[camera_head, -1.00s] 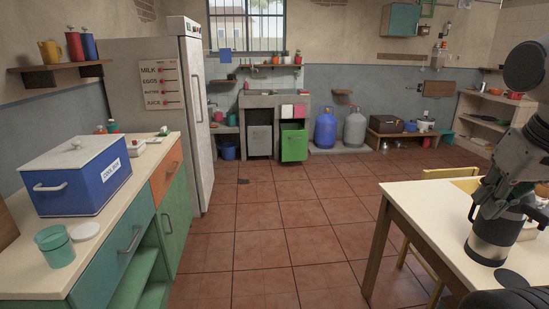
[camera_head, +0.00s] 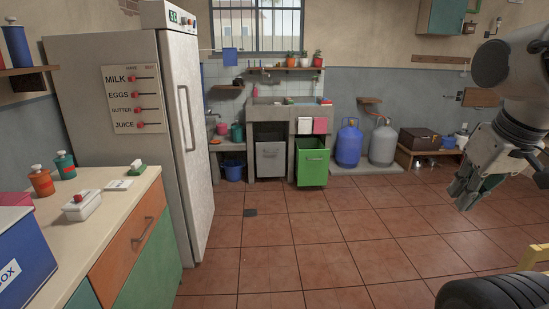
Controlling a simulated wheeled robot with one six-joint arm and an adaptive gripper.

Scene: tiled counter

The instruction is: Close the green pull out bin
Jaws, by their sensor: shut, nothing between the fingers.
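The green pull out bin (camera_head: 312,162) stands under the concrete sink counter at the back of the room. It sticks out in front of the counter, and its dark open top shows. A grey bin (camera_head: 270,158) sits to its left, further back under the same counter. My gripper (camera_head: 462,196) hangs at the right side of the view, pointing down and left, with its fingers together and nothing in them. It is well apart from the green bin and much nearer to me.
Blue (camera_head: 348,144) and grey (camera_head: 383,143) gas cylinders stand right of the bin. A white fridge (camera_head: 150,130) and a counter with drawers (camera_head: 125,245) line the left. A yellow chair edge (camera_head: 535,258) shows at the lower right.

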